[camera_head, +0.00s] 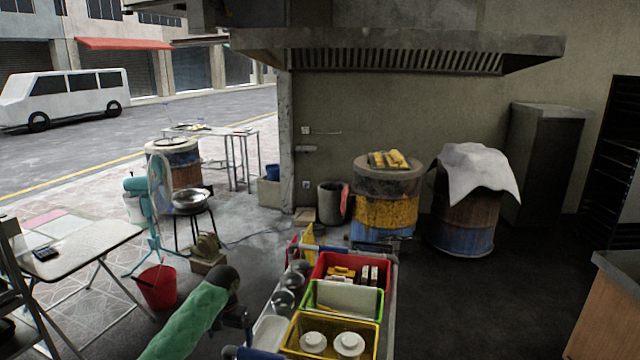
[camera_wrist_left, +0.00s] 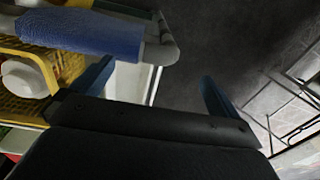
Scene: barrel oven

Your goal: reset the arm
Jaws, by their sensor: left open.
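My left arm, in a green sleeve, comes in from the lower left in the head view. Its dark gripper (camera_head: 238,316) is beside the left side of the cart, near its front end. In the left wrist view the left gripper (camera_wrist_left: 155,88) is open, its two blue fingers wide apart with nothing between them. The blue grip of the cart handle (camera_wrist_left: 85,32) lies just beyond the left finger; whether they touch I cannot tell. My right gripper is not in view.
The cart carries red (camera_head: 322,262), green (camera_head: 312,288) and yellow (camera_head: 291,345) bins. A red bucket (camera_head: 158,288) and a folding table (camera_head: 75,245) stand left. Two barrels (camera_head: 385,215) (camera_head: 467,222) stand at the back wall. Dark floor right of the cart is clear.

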